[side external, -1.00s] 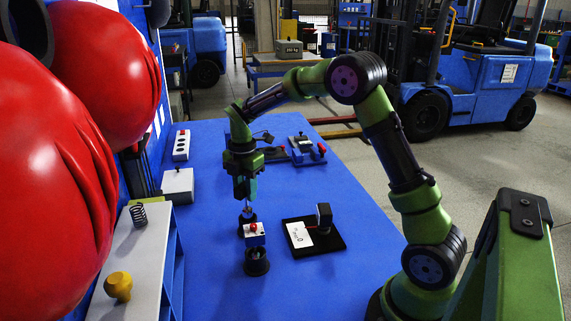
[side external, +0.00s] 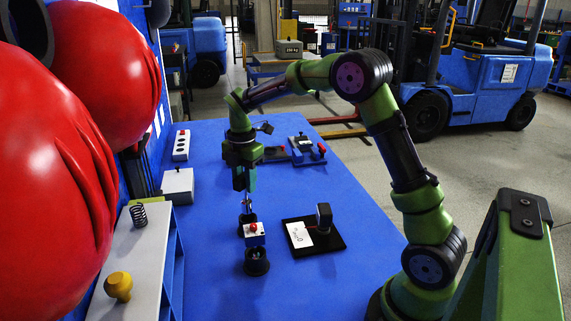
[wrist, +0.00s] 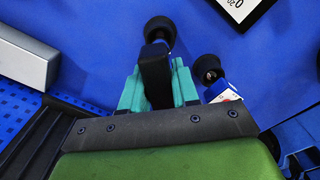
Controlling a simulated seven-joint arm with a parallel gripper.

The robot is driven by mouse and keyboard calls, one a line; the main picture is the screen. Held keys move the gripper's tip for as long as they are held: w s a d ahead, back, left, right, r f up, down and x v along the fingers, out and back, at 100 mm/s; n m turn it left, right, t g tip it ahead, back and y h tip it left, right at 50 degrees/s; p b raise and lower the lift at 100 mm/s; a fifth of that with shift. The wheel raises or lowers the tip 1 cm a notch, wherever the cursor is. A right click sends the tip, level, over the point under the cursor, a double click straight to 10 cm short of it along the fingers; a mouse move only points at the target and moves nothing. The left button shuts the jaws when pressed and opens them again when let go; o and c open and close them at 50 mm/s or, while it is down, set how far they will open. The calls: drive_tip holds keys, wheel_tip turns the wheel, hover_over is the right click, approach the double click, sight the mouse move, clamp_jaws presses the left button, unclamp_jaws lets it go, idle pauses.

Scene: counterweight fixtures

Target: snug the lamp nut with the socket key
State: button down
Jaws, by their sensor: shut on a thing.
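My gripper (side external: 244,188) points down over the blue table, its teal fingers shut on the dark handle of the socket key (wrist: 155,75). In the side view the key's silver shaft (side external: 246,203) hangs below the fingers, above a black round cup (side external: 246,219). Whether its lower end is inside or clear of the cup I cannot tell. Beside the cup, toward the camera, is a small white and blue block with a red lamp (side external: 254,229). The block also shows in the wrist view (wrist: 226,94), partly hidden by my gripper. I cannot make out the nut.
A second black cup (side external: 257,263) stands in front of the block. A black plate (side external: 328,243) with a white dial card (side external: 299,234) lies to the right. A white box (side external: 178,184), a shelf with a spring (side external: 138,214) and a yellow knob (side external: 119,285) are left.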

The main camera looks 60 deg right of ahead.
drive_tip(key=s+d+r+m, duration=0.1)
drive_tip(key=s+d+r, duration=0.1)
drive_tip(key=s+d, duration=0.45)
drive_tip(key=s+d+r+m, duration=0.1)
drive_tip(key=s+d+r, duration=0.2)
drive_tip(key=s+d, duration=0.35)
wheel_tip(320, 180, down, 6)
drive_tip(key=s+d+n, duration=0.1)
drive_tip(key=s+n, duration=0.1)
drive_tip(key=shift+s, duration=0.15)
drive_tip(key=shift+f, duration=1.55)
idle(0.6)
idle(0.4)
drive_tip(key=m, duration=0.5)
drive_tip(key=shift+m, duration=1)
